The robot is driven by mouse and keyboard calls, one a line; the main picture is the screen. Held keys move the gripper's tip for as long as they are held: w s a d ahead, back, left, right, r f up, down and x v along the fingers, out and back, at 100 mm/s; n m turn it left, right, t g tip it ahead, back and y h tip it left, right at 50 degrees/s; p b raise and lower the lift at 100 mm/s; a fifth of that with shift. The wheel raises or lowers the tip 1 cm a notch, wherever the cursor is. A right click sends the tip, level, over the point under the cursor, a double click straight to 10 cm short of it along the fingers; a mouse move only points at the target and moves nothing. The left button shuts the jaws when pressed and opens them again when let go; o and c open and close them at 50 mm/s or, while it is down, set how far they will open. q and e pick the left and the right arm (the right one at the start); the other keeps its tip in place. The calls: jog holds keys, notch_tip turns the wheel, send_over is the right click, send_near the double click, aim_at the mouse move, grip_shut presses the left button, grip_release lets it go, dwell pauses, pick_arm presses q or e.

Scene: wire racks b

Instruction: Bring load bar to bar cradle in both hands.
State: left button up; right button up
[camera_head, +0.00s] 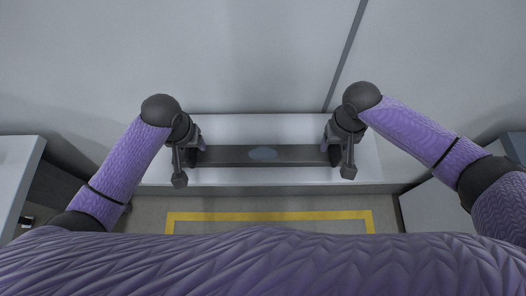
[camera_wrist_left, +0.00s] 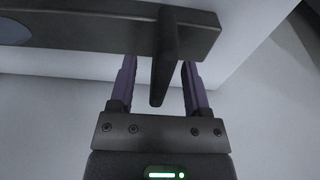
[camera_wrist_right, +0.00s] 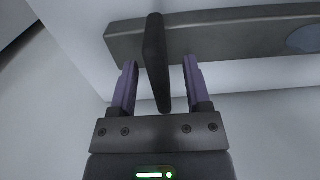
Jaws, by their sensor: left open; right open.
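The load bar (camera_head: 228,155) is a dark grey bar with a pale oval patch at its middle, lying across a white surface. It also shows in the left wrist view (camera_wrist_left: 90,30) and the right wrist view (camera_wrist_right: 215,32). Each end has a dark upright handle: the left one (camera_wrist_left: 164,65) and the right one (camera_wrist_right: 156,65). My left gripper (camera_wrist_left: 157,75) is open, its fingers on both sides of the left handle with gaps. My right gripper (camera_wrist_right: 159,75) is open around the right handle, also with gaps. I cannot identify the bar cradle in these views.
The white surface (camera_head: 270,126) under the bar stands against a grey wall (camera_head: 240,50). A yellow floor line (camera_head: 270,215) runs in front of it. A grey unit stands at the far left (camera_head: 18,170) and another at the right (camera_head: 440,212).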

pick_arm(q)
jog(key=shift+w+f, duration=0.1)
jog(key=shift+f, duration=0.45)
pick_arm(e)
jog(key=shift+f, duration=0.55)
pick_arm(q)
grip_shut()
pick_arm(e)
grip_shut()
pick_arm(q)
jog(key=shift+r, duration=0.1)
pick_arm(e)
jog(key=shift+w+r, duration=0.1)
